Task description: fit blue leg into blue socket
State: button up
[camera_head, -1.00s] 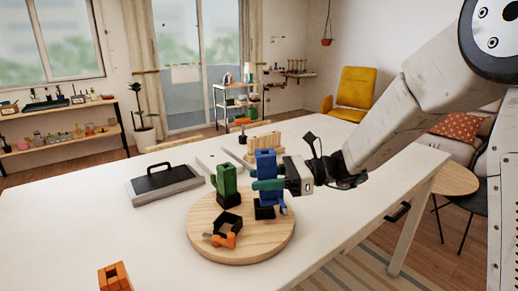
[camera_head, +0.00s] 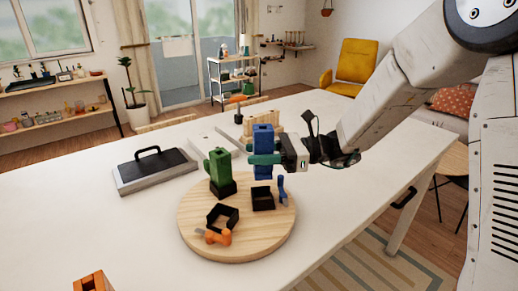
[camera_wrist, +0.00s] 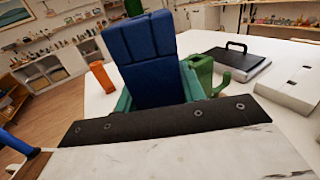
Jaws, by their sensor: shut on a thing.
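The blue leg (camera_head: 263,138) is an upright block. My gripper (camera_head: 264,159) has its teal fingers shut on it and holds it above the round wooden board (camera_head: 240,243). In the wrist view the leg (camera_wrist: 148,55) rises between the fingers (camera_wrist: 158,98) and hides much behind it. On the board, a black square open socket (camera_head: 263,200) has a small blue upright piece (camera_head: 282,187) at its right side. The leg's lower end shows above and behind this socket in the head view, with a gap between them. The leg's underside is hidden.
A green block (camera_head: 219,164) stands in a black base on the board. An open black socket (camera_head: 222,218) with an orange piece (camera_head: 217,237) is at the front. A dark-topped case (camera_head: 155,170) lies left. An orange block (camera_head: 92,283) is at the front left.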

aim_at(260, 171)
jog(key=shift+f, duration=2.25)
jog(key=shift+f, duration=1.75)
jog(key=shift+r, duration=0.1)
jog(key=shift+r, duration=1.35)
jog(key=shift+f, duration=1.45)
jog(key=o, duration=1.3)
jog(key=shift+d, duration=0.1)
jog(key=shift+w+d, duration=0.15)
jog(key=shift+d, duration=1.8)
jog(key=shift+w+d, duration=0.1)
jog(key=shift+d, duration=1.8)
